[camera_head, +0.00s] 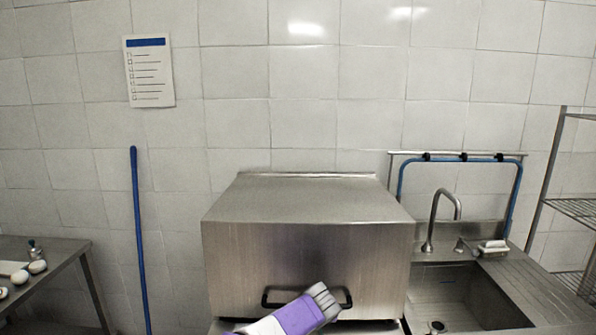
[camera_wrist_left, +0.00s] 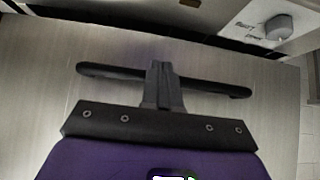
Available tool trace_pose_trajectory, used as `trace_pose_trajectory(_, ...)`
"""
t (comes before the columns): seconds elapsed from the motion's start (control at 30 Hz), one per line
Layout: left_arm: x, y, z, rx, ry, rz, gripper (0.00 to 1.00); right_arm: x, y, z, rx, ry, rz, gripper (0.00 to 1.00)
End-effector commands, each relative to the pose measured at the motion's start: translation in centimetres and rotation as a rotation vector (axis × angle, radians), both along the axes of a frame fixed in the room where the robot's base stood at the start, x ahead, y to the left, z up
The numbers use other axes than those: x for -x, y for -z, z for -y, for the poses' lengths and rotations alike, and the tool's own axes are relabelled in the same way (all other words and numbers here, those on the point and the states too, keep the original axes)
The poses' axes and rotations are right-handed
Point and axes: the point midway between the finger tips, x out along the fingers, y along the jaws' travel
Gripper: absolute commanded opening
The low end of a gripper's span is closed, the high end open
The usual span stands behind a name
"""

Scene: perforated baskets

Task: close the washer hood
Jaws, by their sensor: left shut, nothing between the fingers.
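The washer hood (camera_head: 306,255) is a brushed steel box in the middle of the head view, its lower edge close to the steel body below. A black bar handle (camera_head: 347,298) is on the lower front of the hood. It also spans the left wrist view (camera_wrist_left: 215,88). My left gripper (camera_head: 322,294), with a purple band behind it, is at the handle. In the left wrist view its fingers (camera_wrist_left: 162,75) are shut together across the middle of the bar. I cannot tell whether they touch it. My right gripper is not in view.
A sink (camera_head: 455,290) with a tap (camera_head: 440,218) stands to the right, with a wire shelf (camera_head: 580,210) beyond. A side table (camera_head: 60,258) is at the left. A blue pole (camera_head: 138,230) leans on the wall. A grey knob (camera_wrist_left: 278,27) shows in the wrist view.

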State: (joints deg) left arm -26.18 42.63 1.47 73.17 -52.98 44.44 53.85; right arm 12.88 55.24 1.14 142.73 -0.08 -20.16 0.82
Motion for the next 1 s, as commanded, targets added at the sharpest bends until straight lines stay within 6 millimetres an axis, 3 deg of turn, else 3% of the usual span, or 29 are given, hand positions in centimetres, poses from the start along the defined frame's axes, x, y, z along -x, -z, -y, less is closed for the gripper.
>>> trace_pose_trajectory(0.1,-1.3,2.1,0.7,-0.001,0.009,-0.001,0.00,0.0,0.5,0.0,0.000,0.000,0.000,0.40)
trace_pose_trajectory(0.37,-2.6,3.9,1.1,-0.001,0.016,0.000,0.00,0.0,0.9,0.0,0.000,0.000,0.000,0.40)
trace_pose_trajectory(1.0,-2.7,3.9,1.2,0.000,0.018,0.001,0.00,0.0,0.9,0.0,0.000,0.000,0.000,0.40)
